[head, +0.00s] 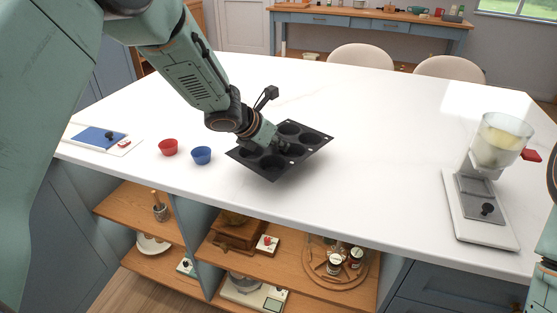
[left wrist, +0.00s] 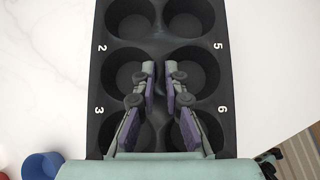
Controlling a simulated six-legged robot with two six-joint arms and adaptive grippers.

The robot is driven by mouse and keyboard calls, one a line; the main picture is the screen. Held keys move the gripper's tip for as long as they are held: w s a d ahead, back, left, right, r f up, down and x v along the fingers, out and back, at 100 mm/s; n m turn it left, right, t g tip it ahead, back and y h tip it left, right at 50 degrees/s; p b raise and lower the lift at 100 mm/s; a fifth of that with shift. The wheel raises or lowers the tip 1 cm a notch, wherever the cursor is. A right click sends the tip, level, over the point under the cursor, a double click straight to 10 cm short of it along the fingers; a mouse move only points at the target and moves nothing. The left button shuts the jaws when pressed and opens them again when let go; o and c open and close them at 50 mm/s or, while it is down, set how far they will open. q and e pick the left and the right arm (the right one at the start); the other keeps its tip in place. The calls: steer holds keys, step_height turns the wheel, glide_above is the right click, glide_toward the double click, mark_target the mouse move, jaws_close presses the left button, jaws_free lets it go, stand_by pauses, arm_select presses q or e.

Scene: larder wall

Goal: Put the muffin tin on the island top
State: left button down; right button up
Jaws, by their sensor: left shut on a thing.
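The muffin tin (head: 270,172) is dark, with several round cups and white numbers. It is over the white island top (head: 390,130), near its front edge, and looks about level. I cannot tell whether it touches the surface. My left gripper (head: 281,146) reaches down onto the middle of the tin and is shut on it. In the left wrist view the fingers (left wrist: 160,75) are close together over the rib between the two columns of cups of the tin (left wrist: 161,45). They hide part of the lower cups. My right gripper does not show.
A red cup (head: 168,147) and a blue cup (head: 201,155) stand left of the tin. A blue-and-white board (head: 100,136) lies at far left. A scale with a clear hopper (head: 495,145) stands at right. Stocked shelves (head: 150,215) are below. The top's middle is clear.

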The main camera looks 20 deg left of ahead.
mark_target(276, 150)
arm_select(q)
steer(key=f, duration=0.1)
steer(key=f+b, duration=0.1)
steer(key=f, duration=0.1)
steer(key=shift+d, duration=0.3)
steer(key=shift+w+a+f, duration=0.1)
steer(key=shift+a+f, duration=0.2)
steer(key=shift+f, duration=0.05)
steer(key=c, duration=1.7)
jaws_free()
steer(key=shift+s+d, duration=0.2)
steer(key=shift+d, duration=0.05)
steer(key=o, duration=0.3)
steer(key=shift+w+a, duration=0.1)
steer(key=shift+w, duration=0.05)
steer(key=v, duration=1.2)
